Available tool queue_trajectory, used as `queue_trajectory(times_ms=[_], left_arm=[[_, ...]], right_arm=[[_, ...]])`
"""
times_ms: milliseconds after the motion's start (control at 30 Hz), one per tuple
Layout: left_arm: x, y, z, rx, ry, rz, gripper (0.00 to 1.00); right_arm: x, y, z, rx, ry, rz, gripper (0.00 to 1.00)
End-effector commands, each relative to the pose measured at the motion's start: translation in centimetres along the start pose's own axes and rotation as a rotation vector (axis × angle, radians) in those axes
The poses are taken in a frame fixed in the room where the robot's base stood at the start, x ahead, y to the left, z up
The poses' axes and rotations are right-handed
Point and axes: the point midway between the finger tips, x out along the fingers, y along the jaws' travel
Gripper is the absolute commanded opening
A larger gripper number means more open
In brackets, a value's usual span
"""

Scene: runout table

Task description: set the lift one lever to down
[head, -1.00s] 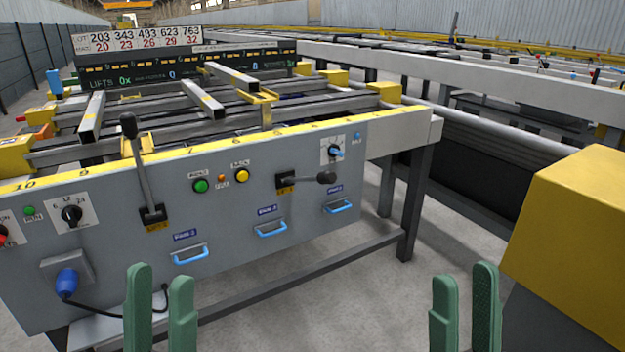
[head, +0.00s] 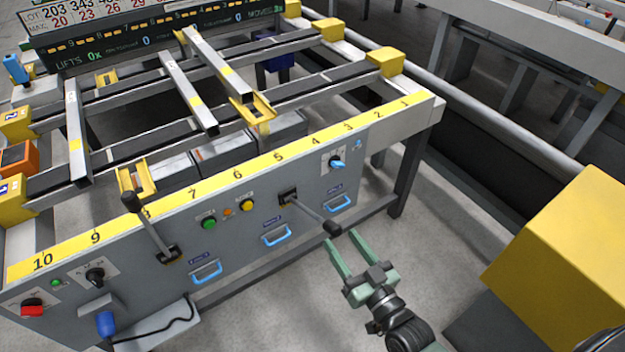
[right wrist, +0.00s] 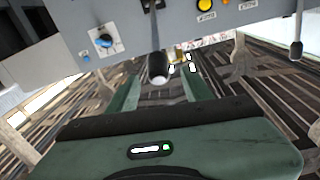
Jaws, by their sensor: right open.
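The right-hand lever (head: 312,214) on the grey panel sticks out from its slot, its dark knob (head: 332,228) nearest me. It is apparently the lift one lever; its label is too small to read surely now. My right gripper (head: 344,241) is open, its green fingers just in front of the knob. In the right wrist view, the knob (right wrist: 158,68) shows in the gap between the fingertips, and nothing is gripped. The other lever (head: 150,228), at the left, points up with its knob high. My left gripper is not in view.
A blue-white dial (head: 337,162) is right of the lever, and green (head: 209,223) and yellow (head: 247,205) buttons are left. Blue handles (head: 277,236) sit below. A yellow box (head: 556,226) stands at the right. The floor between is free.

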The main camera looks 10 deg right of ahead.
Motion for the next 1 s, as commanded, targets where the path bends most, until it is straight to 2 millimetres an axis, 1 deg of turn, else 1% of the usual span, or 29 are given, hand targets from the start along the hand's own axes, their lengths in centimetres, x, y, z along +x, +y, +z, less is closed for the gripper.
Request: queue_trajectory(times_ms=[33,67,100,167,267,500,600,767,1000], left_arm=[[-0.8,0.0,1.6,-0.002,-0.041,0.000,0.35],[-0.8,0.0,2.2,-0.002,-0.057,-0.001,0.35],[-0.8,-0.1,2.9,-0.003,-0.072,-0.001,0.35],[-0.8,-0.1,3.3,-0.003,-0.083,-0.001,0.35],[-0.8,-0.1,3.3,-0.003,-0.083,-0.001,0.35],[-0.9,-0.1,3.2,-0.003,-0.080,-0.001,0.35],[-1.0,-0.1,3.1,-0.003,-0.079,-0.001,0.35],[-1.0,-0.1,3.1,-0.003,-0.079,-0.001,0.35],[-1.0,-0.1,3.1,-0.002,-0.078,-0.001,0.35]], right_arm=[[-0.2,0.1,-0.1,0.001,-0.019,0.003,0.50],[-0.2,0.2,0.1,0.001,-0.026,0.004,0.50],[-0.1,0.3,0.2,0.001,-0.032,0.005,0.50],[0.2,0.4,0.5,0.001,-0.036,0.006,0.50],[1.4,0.4,0.5,0.001,-0.032,0.006,0.50],[5.4,0.4,0.6,0.001,-0.031,0.005,0.50],[6.5,0.4,0.7,0.001,-0.032,0.005,0.50],[7.5,0.4,0.7,0.001,-0.033,0.005,0.50],[7.5,0.4,0.7,0.001,-0.033,0.005,0.50]])
